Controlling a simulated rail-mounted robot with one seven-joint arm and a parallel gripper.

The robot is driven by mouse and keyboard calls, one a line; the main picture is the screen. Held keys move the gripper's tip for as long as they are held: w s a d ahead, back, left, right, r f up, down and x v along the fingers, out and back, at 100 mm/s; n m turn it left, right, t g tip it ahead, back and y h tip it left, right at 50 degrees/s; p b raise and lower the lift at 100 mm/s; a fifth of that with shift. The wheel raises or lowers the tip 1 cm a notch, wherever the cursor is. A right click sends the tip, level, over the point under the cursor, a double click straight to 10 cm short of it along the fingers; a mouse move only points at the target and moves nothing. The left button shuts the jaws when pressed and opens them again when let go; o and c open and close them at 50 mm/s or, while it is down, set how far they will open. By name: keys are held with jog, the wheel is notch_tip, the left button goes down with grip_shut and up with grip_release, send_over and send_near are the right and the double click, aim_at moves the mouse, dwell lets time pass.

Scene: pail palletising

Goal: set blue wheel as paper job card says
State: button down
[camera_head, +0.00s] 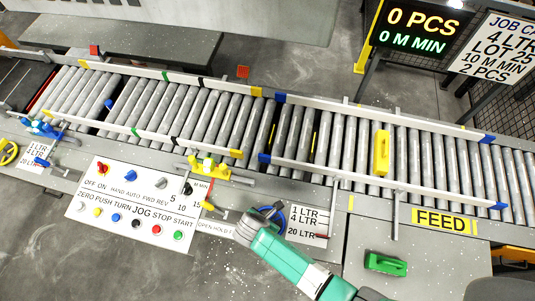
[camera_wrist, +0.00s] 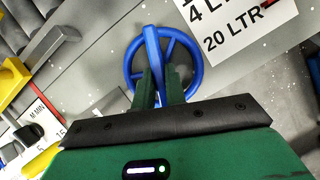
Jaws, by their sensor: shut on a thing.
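The blue wheel (camera_wrist: 197,62) is a round handwheel with a raised bar across it; it also shows in the head view (camera_head: 282,220), partly covered by my gripper. My gripper (camera_wrist: 162,88) is shut on the wheel's bar, one finger on each side. The paper job card (camera_head: 497,48) at the upper right reads 4 LTR, LOT 25, 10 M MIN, 2 PCS. A size label (camera_head: 304,219) right of the wheel lists 1, 4 and 20 LTR.
A roller conveyor (camera_head: 340,145) with white guide rails runs behind the wheel. A control panel (camera_head: 130,205) with knobs and buttons lies left. A yellow handled piece (camera_head: 381,152) is over the rollers, and a green one (camera_head: 386,264) lies right. The display (camera_head: 416,28) reads 0 PCS, 0 M MIN.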

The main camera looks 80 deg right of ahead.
jog(key=m, duration=0.2)
jog(key=m+g+y+p, duration=0.1)
jog(key=m, duration=0.1)
jog(key=shift+w+d+r+m, duration=0.1)
jog(key=shift+w+m, duration=0.05)
jog(key=shift+m, duration=0.15)
jog(key=m+y, duration=0.1)
jog(key=m, duration=0.1)
jog(key=m+g, duration=0.1)
jog(key=m, duration=0.1)
jog(key=shift+d+m+y, duration=0.15)
jog(key=shift+m+y, duration=0.15)
jog(key=shift+y, duration=0.1)
jog(key=m+y, duration=0.1)
jog(key=m, duration=0.2)
jog(key=shift+d+m+y, duration=0.1)
jog(key=shift+m+y, duration=0.2)
jog(key=shift+d+m+y, duration=0.1)
jog(key=shift+m+y, duration=0.7)
jog(key=shift+m, duration=1.4)
jog(key=c, duration=1.4)
grip_release()
jog(key=shift+c, duration=0.2)
jog(key=v, duration=0.7)
jog(key=shift+r+p, duration=0.35)
jog(key=shift+p, duration=0.1)
jog(key=shift+d, duration=0.1)
